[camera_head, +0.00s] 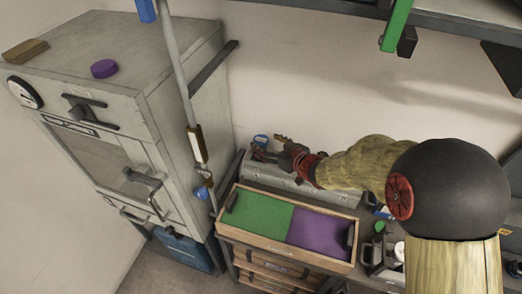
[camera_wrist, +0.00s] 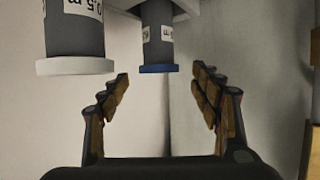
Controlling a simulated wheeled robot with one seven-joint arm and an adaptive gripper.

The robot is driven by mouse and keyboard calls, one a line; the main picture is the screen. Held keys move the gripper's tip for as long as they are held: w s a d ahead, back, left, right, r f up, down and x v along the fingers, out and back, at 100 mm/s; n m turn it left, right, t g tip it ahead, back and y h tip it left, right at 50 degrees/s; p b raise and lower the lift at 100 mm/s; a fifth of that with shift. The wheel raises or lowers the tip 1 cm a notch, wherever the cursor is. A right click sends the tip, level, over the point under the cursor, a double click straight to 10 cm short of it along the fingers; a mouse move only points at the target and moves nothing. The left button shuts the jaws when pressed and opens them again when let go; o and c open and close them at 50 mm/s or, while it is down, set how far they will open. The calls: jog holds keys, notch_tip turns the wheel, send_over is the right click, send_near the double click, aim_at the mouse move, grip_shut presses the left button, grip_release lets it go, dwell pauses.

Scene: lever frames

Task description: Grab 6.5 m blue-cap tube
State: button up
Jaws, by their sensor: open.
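In the wrist view a dark grey tube with a blue cap (camera_wrist: 158,38) shows near the top middle, cap downward in the picture. Its label is partly cut off by the turn of the tube and is not clearly readable. A larger-looking dark grey tube with a white cap (camera_wrist: 75,35) is to its left, with a partly visible label. My gripper (camera_wrist: 161,82) is open and empty, and the blue cap lies between the lines of its two fingers, apart from them. In the head view my gripper (camera_head: 281,141) is over a grey case by the wall.
The grey case (camera_head: 290,186) stands behind a wooden tray (camera_head: 284,254) with green and purple halves. A tall grey cabinet (camera_head: 185,105) is on the left, with a pipe in front. A small blue item (camera_head: 261,140) shows beside my gripper. Shelving (camera_head: 455,20) is at upper right.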

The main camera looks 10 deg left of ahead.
aim_at(262, 141)
jog(key=b+x, duration=0.1)
jog(key=x, duration=0.3)
jog(key=shift+w+a+f, duration=0.1)
jog(key=shift+w+f, duration=0.1)
jog(key=shift+f, duration=0.1)
jog(key=shift+c, duration=0.3)
jog(key=shift+r, duration=0.1)
jog(key=c, duration=1.4)
